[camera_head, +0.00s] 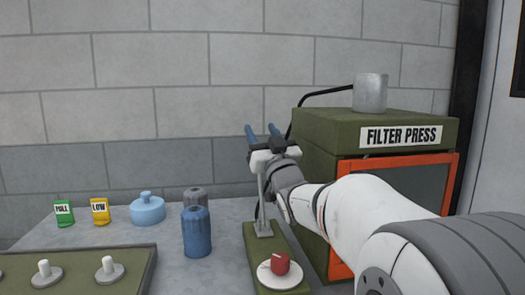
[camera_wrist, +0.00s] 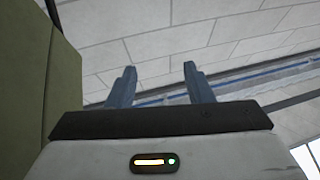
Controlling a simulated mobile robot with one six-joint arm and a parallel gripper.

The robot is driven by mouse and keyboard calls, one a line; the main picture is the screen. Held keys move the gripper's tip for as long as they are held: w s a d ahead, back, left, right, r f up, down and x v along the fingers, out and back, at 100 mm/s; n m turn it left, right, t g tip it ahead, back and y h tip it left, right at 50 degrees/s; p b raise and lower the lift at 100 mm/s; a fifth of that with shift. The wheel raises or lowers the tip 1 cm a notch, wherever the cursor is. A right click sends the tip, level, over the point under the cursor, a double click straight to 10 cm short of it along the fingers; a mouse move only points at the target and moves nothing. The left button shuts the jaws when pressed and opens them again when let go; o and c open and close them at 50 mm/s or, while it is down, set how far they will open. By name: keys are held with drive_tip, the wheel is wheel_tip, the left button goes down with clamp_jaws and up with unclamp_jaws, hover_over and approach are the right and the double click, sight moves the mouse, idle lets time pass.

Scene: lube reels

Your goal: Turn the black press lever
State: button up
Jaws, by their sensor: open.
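My gripper (camera_head: 260,128) is raised at the left side of the green filter press (camera_head: 318,150), its blue fingers pointing up. In the wrist view my gripper (camera_wrist: 159,67) is open, with nothing between its fingers. A thin black curved bar or hose (camera_head: 320,92) runs from the press top leftward and down behind my gripper. I cannot tell whether it is the press lever. A grey upright post (camera_head: 264,210) stands on a narrow green base (camera_head: 252,243) just below my gripper. Its top is hidden by my gripper, and contact cannot be told.
A red knob (camera_head: 280,263) on a white disc is at the front of the narrow base. Blue bottle (camera_head: 196,232), grey bottle (camera_head: 195,194), blue lidded pot (camera_head: 147,208) and yellow LOW can (camera_head: 100,212) stand left. A grey cup (camera_head: 370,92) sits on the press.

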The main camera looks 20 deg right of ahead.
wheel_tip(320, 180, up, 3)
drive_tip(key=shift+f, duration=0.1)
idle(0.3)
